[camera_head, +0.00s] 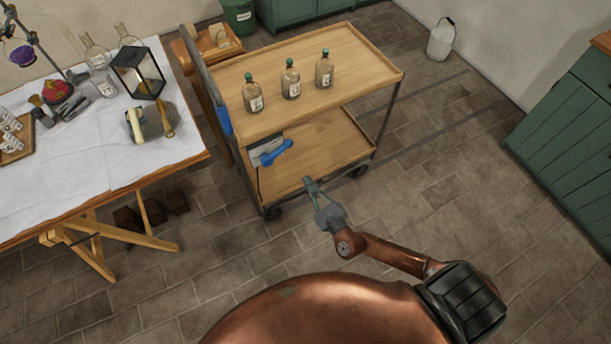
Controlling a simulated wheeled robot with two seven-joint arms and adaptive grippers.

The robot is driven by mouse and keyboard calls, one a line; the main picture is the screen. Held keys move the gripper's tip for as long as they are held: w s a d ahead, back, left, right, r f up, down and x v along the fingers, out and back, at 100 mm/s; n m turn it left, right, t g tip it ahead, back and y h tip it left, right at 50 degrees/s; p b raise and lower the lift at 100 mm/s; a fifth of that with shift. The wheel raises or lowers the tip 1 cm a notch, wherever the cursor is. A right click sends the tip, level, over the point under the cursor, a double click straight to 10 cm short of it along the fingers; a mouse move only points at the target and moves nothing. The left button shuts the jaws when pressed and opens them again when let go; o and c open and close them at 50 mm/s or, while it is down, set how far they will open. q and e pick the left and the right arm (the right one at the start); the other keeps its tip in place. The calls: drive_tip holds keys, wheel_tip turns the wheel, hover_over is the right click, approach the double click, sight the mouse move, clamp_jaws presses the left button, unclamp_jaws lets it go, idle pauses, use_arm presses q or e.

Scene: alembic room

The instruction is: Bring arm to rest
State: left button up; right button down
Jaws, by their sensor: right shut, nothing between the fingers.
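My right arm (395,253), copper-coloured, comes in from the lower right and reaches toward the cart. My right gripper (310,184) is shut and empty. In the picture its fingertips overlap the near edge of the cart's lower shelf; I cannot tell whether they touch it. My left gripper and left arm are not in view.
A wooden two-shelf cart (363,60) bears three bottles (290,79) on top and a blue-handled tool (270,152) below. A cloth-covered table (60,182) with glassware and a lantern (139,75) stands left. Green cabinets (570,130) stand right. Floor between is clear.

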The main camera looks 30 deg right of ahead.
idle(0.6)
